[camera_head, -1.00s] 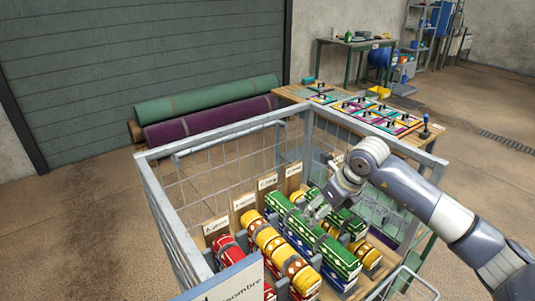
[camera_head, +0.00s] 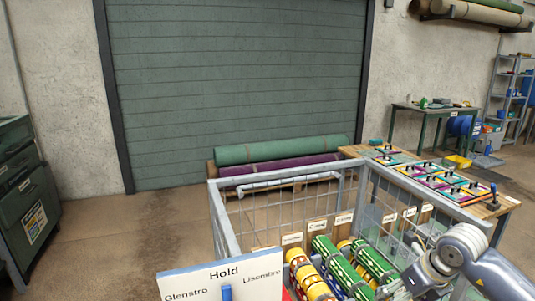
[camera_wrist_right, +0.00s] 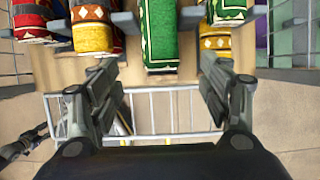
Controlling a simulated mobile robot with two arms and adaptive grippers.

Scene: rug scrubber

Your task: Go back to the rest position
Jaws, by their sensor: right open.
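My right arm enters the head view from the lower right. Its gripper (camera_head: 412,284) is over the right part of a wire cage cart (camera_head: 290,184). In the right wrist view the gripper (camera_wrist_right: 161,68) has its two fingers wide apart with nothing between them. Rolled rugs lie in the cart: a green one (camera_head: 342,265), a yellow one (camera_head: 310,278) and others partly hidden. In the wrist view the green roll (camera_wrist_right: 160,35) and yellow rolls (camera_wrist_right: 92,30) lie beyond the fingertips, apart from them. My left gripper is not seen in the head view.
A sign (camera_head: 222,277) reading "Hold" is at the cart's front. A wooden table (camera_head: 505,205) with coloured panels stands behind the cart at right. Large rolled rugs (camera_head: 280,150) lie by the shutter door. A green cabinet (camera_head: 25,195) stands at left. Floor left of the cart is clear.

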